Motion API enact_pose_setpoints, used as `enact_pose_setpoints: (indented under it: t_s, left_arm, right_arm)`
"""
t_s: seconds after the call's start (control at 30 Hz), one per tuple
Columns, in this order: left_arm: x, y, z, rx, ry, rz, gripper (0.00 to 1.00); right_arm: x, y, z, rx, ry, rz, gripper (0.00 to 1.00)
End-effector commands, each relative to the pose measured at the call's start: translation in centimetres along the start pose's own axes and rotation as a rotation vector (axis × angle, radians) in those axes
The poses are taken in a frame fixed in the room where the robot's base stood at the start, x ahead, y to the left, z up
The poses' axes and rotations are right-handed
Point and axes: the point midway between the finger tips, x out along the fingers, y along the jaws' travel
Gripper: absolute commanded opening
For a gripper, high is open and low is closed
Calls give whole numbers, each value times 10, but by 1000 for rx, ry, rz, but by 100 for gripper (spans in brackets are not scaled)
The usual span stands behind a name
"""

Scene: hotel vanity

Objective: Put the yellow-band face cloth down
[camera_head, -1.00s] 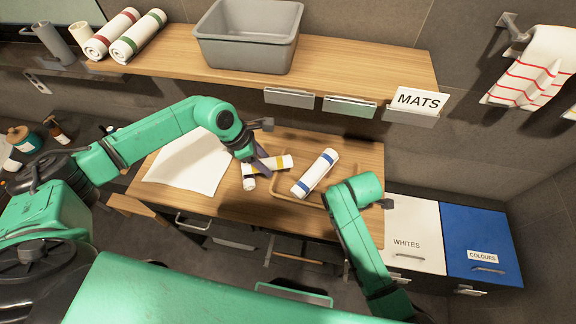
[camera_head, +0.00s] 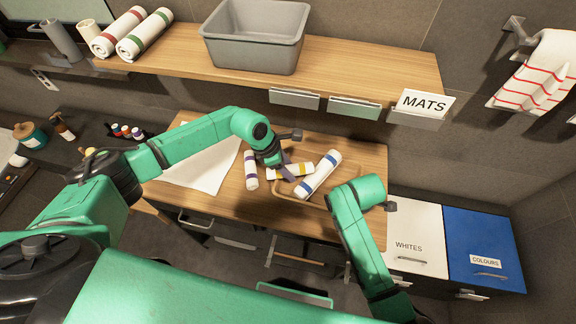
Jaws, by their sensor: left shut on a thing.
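The yellow-band face cloth (camera_head: 301,169) is a small white roll in my left gripper (camera_head: 286,173). The gripper's dark fingers come down over it and are shut on it, hiding part of the roll. It is at the left part of a shallow wooden tray (camera_head: 284,196), close beside a blue-band roll (camera_head: 320,174) that lies tilted there. Whether the yellow-band roll touches the tray floor or the blue-band roll, I cannot tell. A purple-band roll (camera_head: 251,170) lies on the wooden counter left of the tray. My right gripper is hidden behind its own arm.
A white cloth (camera_head: 205,168) lies flat on the counter's left. A shelf above bears a grey bin (camera_head: 255,45) and two rolled towels (camera_head: 145,35). A MATS sign (camera_head: 424,103) stands at its right end. White (camera_head: 415,225) and blue (camera_head: 483,235) laundry units stand at right.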

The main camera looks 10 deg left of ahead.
Motion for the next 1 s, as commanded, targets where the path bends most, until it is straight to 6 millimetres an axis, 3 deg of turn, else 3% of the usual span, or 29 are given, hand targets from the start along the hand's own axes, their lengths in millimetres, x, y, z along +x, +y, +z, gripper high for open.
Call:
enact_pose_setpoints:
  t_s: [0.13,0.17,0.23,0.73,0.87,1.0]
  left_arm:
    - [2,0,-1,0,-1,0,2]
    - [2,0,-1,0,0,0,60]
    - [2,0,-1,0,0,0,86]
    - [-2,0,1,1,-1,1,86]
    - [-24,1,4,1,-1,3,86]
    - [-65,1,3,2,0,5,86]
  right_arm:
    - [0,0,0,0,0,1,0]
    - [0,0,0,0,0,1,0]
    - [0,0,0,0,0,1,0]
    - [0,0,0,0,0,1,0]
    - [0,0,0,0,0,1,0]
    - [0,0,0,1,0,1,0]
